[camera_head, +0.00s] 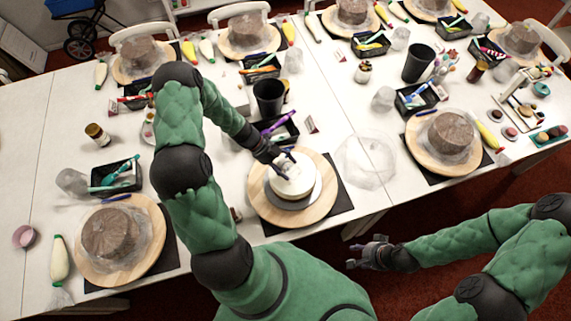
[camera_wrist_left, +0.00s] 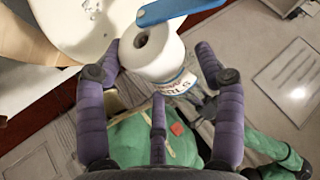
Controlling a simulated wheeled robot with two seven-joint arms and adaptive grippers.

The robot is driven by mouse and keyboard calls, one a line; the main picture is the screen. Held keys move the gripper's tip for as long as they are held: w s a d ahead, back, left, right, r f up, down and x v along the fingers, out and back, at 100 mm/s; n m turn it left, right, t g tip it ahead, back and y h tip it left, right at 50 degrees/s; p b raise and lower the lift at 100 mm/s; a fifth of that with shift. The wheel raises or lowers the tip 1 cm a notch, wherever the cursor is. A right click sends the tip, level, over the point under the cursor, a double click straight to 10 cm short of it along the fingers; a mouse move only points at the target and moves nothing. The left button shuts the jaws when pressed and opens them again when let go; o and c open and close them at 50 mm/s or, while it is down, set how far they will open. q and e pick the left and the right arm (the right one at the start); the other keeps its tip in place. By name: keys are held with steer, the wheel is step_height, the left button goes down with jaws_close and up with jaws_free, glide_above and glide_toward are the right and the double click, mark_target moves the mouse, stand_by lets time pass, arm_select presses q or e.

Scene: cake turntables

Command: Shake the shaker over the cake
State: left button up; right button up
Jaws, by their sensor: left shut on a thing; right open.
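A white frosted cake (camera_head: 297,187) sits on a round wooden turntable (camera_head: 262,205) at the table's front middle. My left gripper (camera_head: 283,160) is above the cake. In the left wrist view, its purple fingers (camera_wrist_left: 158,62) are around a white cylindrical shaker (camera_wrist_left: 172,70) with a printed label and a dark round hole in its end. The cake (camera_wrist_left: 75,22) lies beyond the shaker there. In the head view the shaker is hard to tell from the cake. My right gripper (camera_head: 370,253) is open and empty, off the table's front edge.
A dark cup (camera_head: 268,97) and a black tray (camera_head: 283,137) with tools stand behind the cake. Wrapped brown cakes on wooden turntables (camera_head: 98,270) stand at other places. A blue strip (camera_wrist_left: 180,10) crosses the top of the wrist view. Clear plastic (camera_head: 365,160) lies to the right.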

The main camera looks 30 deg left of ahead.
arm_select(q)
steer(key=shift+w, duration=0.1)
steer(key=shift+w+d, duration=0.45)
steer(key=shift+w, duration=0.35)
steer(key=shift+w+d, duration=0.5)
steer(key=shift+w, duration=0.35)
steer(key=shift+w+d, duration=0.45)
steer(key=shift+w, duration=0.35)
steer(key=shift+a+r+h+b, duration=0.15)
steer(key=shift+h+b, duration=0.15)
steer(key=shift+h, duration=0.2)
steer(key=shift+s+d+r+p, duration=0.1)
steer(key=shift+d+r+p, duration=0.1)
steer(key=shift+d+p, duration=0.15)
steer(key=shift+a+f+b, duration=0.25)
steer(key=shift+a+b, duration=0.1)
steer(key=shift+a+r+h, duration=0.1)
steer(key=shift+r+h, duration=0.05)
steer(key=shift+h, duration=0.25)
